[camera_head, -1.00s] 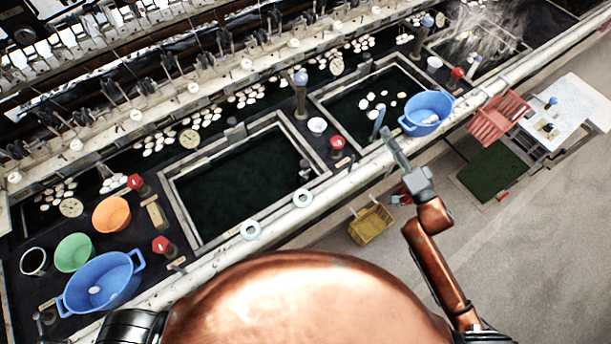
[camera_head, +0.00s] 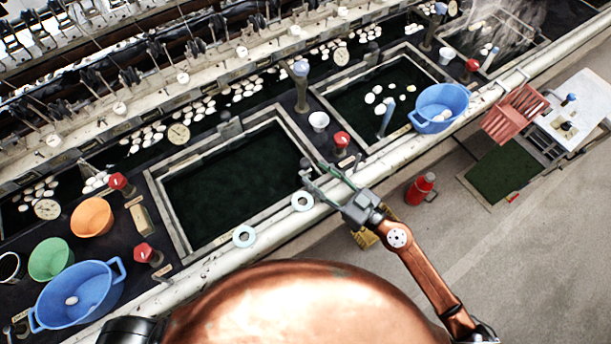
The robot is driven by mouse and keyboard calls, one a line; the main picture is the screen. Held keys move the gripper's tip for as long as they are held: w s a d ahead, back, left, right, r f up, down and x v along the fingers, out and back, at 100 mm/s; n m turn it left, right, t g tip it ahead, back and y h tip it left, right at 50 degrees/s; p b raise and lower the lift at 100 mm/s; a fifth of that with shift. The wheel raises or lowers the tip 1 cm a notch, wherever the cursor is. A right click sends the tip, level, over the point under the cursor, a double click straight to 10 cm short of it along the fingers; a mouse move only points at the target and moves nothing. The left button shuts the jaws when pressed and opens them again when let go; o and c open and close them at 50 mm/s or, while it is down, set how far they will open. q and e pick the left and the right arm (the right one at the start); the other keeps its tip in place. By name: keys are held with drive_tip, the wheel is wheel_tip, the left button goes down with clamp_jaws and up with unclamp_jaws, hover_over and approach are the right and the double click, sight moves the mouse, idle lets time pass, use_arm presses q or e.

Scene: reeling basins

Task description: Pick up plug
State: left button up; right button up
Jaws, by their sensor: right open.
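No object is plainly recognisable as a plug. The closest match is a slim blue upright rod (camera_head: 387,119) standing at the front of the right-hand dark basin; I cannot tell for sure that it is the plug. My right gripper (camera_head: 325,174) is open and empty, its two fingers spread over the front rim between the two basins. It is to the left of the blue rod and clear of it. It is close to a white ring (camera_head: 302,201) on the front rim; contact cannot be told. My left gripper is not in view.
A blue tub (camera_head: 440,107) stands right of the rod. A red-topped valve (camera_head: 341,141) and a white cup (camera_head: 319,121) are near my right gripper. Another white ring (camera_head: 244,236) lies on the front rim. A red extinguisher (camera_head: 421,188) stands on the floor.

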sight(310, 166)
drive_tip(key=b+x, duration=0.1)
drive_tip(key=x, duration=0.4)
drive_tip(key=shift+w+a+r, duration=0.15)
drive_tip(key=shift+w, duration=0.3)
drive_tip(key=shift+c, duration=0.2)
clamp_jaws()
